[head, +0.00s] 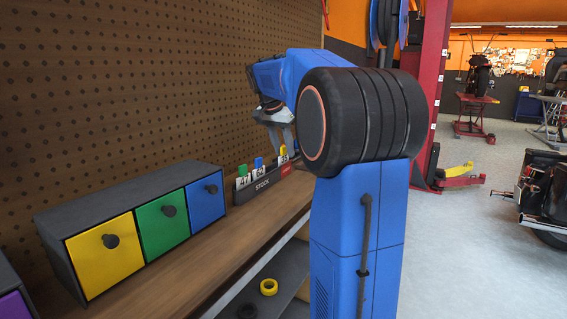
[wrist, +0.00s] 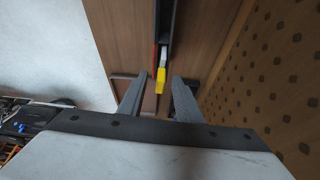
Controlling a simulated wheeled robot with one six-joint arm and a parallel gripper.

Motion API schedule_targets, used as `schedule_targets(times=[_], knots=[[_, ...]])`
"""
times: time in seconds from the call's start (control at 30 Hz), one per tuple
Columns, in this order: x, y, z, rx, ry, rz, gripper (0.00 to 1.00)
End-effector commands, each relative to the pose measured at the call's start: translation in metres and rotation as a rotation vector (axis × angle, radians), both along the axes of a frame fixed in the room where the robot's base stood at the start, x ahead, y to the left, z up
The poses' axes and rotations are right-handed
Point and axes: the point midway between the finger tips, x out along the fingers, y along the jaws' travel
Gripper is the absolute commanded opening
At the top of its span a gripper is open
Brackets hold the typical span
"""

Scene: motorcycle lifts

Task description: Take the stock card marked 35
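The stock card marked 35 (head: 284,158) has a yellow tab and stands at the right end of a dark holder labelled STOCK (head: 262,184). In the wrist view its yellow tab (wrist: 160,83) shows between my two fingers. My gripper (head: 283,144) is open, pointing down just above this card, with nothing held. The green-tabbed card 47 (head: 243,177) and blue-tabbed card 62 (head: 260,169) stand to its left in the holder. I cannot tell how far the fingers reach down beside the yellow tab.
A drawer unit with yellow (head: 103,255), green (head: 163,224) and blue (head: 205,203) fronts stands on the wooden bench (head: 190,266). A perforated board (head: 120,90) rises behind the bench. A shelf below holds a yellow ring (head: 268,287) and a black one (head: 247,311).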

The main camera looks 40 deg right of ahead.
Motion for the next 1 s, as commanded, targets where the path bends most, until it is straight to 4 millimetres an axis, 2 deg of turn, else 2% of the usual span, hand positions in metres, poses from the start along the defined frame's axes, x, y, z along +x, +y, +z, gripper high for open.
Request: schedule_targets(times=[0.17,0.23,0.3,0.33,0.73,0.87,1.0], knots=[[0.0,0.0,0.0,0.0,0.0,0.0,0.31],[0.0,0.0,0.0,0.0,0.0,0.0,0.19],[0.0,0.0,0.0,0.0,0.0,0.0,0.03],[0.0,0.0,0.0,0.0,0.0,0.0,0.0],[0.0,0.0,0.006,-0.001,-0.002,-0.001,0.0],[0.001,0.0,0.022,-0.001,-0.003,-0.001,0.0],[0.001,0.0,0.048,-0.001,-0.004,0.0,0.0]])
